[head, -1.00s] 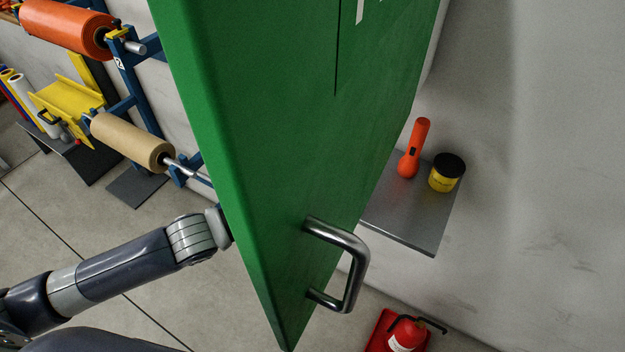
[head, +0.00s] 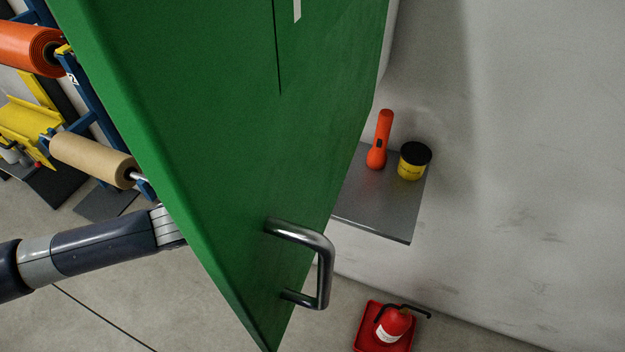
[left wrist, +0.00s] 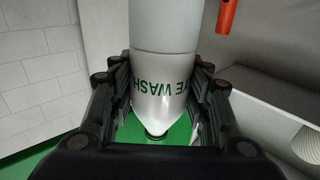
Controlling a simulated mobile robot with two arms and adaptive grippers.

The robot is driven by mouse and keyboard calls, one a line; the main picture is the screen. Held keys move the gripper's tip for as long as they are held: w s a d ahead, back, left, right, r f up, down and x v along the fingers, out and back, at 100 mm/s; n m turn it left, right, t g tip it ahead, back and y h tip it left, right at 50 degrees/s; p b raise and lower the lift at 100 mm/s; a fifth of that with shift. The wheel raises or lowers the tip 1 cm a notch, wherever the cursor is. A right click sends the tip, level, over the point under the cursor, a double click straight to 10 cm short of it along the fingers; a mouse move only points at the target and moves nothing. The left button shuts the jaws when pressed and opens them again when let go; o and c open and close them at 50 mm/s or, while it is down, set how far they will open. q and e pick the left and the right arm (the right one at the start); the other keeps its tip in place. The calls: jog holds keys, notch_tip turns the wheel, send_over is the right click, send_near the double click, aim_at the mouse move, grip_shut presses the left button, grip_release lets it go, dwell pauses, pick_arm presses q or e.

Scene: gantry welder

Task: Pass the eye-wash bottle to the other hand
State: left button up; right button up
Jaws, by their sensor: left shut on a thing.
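The eye-wash bottle (left wrist: 163,85) shows in the left wrist view, white and grey with dark "EYE WASH" lettering and a dark tip pointing down the picture. My left gripper (left wrist: 160,95) is shut on it, one finger on each side. A green surface lies behind the tip. In the head view a green door (head: 220,130) with a metal handle (head: 318,265) hides my left gripper and the bottle; only my left arm shows at the left. My right gripper is in neither view.
A grey shelf (head: 375,215) on the wall holds an orange flashlight (head: 380,140) and a yellow tub with a black lid (head: 414,161). A red fire extinguisher (head: 393,325) stands in a red tray below. Rolls on a blue rack (head: 85,90) are at the left.

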pick_arm(q)
jog(key=shift+a+r+m+g+h, duration=0.1)
jog(key=shift+a+m+g+h, duration=0.3)
jog(key=shift+g, duration=0.45)
jog(key=shift+a+m+g+h, duration=0.2)
jog(key=shift+a+m+g, duration=0.25)
jog(key=shift+m+g, duration=0.35)
jog(key=shift+s+a+m+g, duration=0.25)
jog(key=shift+m+g, duration=0.2)
jog(key=shift+g, duration=0.3)
jog(key=shift+s+a+m+g, duration=0.15)
jog(key=shift+a+m+g, duration=0.25)
jog(key=shift+g, duration=0.3)
